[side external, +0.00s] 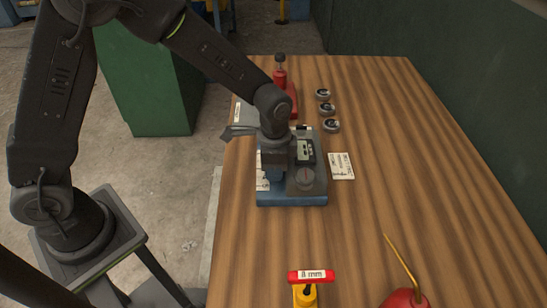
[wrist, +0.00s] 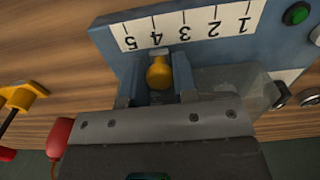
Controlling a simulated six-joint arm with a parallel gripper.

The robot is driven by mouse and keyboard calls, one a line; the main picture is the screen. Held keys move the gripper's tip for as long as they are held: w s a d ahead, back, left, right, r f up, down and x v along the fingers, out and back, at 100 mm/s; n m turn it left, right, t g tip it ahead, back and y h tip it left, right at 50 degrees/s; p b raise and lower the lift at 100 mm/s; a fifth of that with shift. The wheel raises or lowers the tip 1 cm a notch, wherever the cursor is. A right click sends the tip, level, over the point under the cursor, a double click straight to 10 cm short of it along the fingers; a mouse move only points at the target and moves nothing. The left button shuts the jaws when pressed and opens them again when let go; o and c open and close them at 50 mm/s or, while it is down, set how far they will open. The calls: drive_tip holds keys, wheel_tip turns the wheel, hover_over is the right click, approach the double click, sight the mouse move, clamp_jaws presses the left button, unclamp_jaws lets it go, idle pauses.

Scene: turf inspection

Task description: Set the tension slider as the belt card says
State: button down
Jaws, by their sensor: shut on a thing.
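A blue tester with a grey top (side external: 315,192) stands on the wooden table. Its white scale (wrist: 186,27), numbered 1 to 5, appears upside down in the wrist view. The yellow slider knob (wrist: 159,74) is between my fingers, in line with about the 4 mark. My gripper (wrist: 156,88) is shut on this knob. In the side view my gripper (side external: 272,170) is over the left part of the tester and hides the knob. A white card (side external: 341,166) lies right of the tester; its print is too small to read.
Several things surround the tester: a red device (side external: 281,80) behind, round dark pieces (side external: 327,108) at back right, a yellow tool with a red "8 mm" handle (side external: 311,275) and a red oil can (side external: 404,298) in front. The table's right side is clear.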

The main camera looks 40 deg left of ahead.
drive_tip(key=c, duration=0.9)
unclamp_jaws()
drive_tip(key=shift+r, duration=0.1)
wheel_tip(320, 180, up, 14)
drive_tip(key=shift+f, duration=0.15)
drive_tip(key=s+a+r+n+t, duration=0.2)
drive_tip(key=s+a+n, duration=0.1)
drive_tip(key=s, duration=0.3)
drive_tip(key=s+a+r+n+t, duration=0.1)
drive_tip(key=s+a+r+n, duration=0.1)
drive_tip(key=s, duration=0.4)
drive_tip(key=s+a+r+n+t, duration=0.2)
drive_tip(key=s+a+n, duration=0.2)
drive_tip(key=s+a, duration=0.1)
drive_tip(key=shift+s+a+r+t, duration=0.3)
drive_tip(key=shift+s+r, duration=0.05)
drive_tip(key=shift+s, duration=0.25)
